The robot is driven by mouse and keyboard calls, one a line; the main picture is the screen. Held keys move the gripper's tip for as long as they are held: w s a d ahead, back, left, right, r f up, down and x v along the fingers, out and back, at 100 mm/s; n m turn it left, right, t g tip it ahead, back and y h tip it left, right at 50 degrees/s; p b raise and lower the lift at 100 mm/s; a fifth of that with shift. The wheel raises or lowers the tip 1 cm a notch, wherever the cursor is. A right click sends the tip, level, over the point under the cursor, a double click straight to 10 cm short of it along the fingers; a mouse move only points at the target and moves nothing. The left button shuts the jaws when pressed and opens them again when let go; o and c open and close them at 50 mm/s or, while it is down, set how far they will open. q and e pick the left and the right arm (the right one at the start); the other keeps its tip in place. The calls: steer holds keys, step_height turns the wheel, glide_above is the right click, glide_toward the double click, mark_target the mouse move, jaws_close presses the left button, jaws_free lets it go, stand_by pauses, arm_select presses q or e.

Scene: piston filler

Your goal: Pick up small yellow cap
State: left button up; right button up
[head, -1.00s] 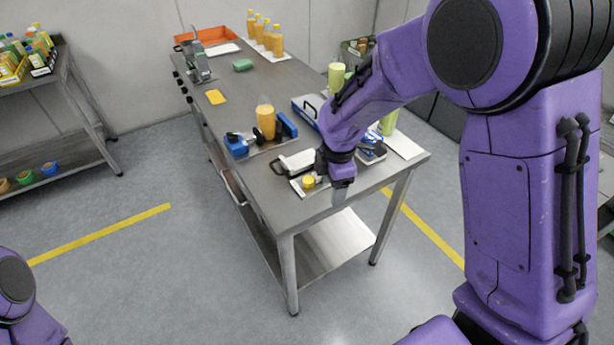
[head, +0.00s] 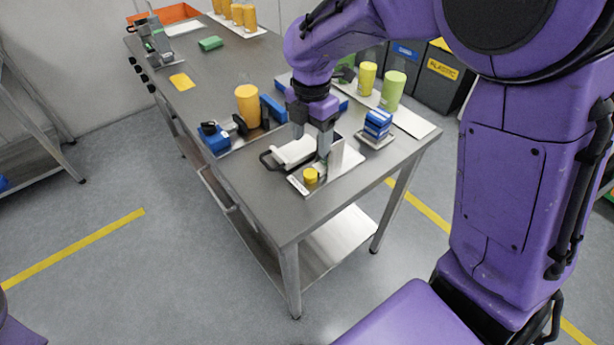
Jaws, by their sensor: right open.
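The small yellow cap (head: 311,176) sits on a white mat (head: 345,167) near the front corner of the steel table. My right gripper (head: 312,147) points down just behind the cap, open, its fingers over the mat area. A pale upright piece stands beside the right finger; I cannot tell whether they touch. The cap appears clear of the fingers. My left gripper is out of view.
A white item with a dark handle (head: 292,152) lies left of the gripper. A blue box stack (head: 377,124) stands to the right. A blue clamp fixture (head: 215,137) and an orange bottle (head: 248,106) stand behind. The table's front corner (head: 285,235) is bare.

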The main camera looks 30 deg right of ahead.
mark_target(310, 173)
steer(key=f, duration=0.9)
steer(key=shift+s+a+f, duration=0.25)
steer(key=shift+s+f, duration=0.05)
steer(key=c, duration=1.1)
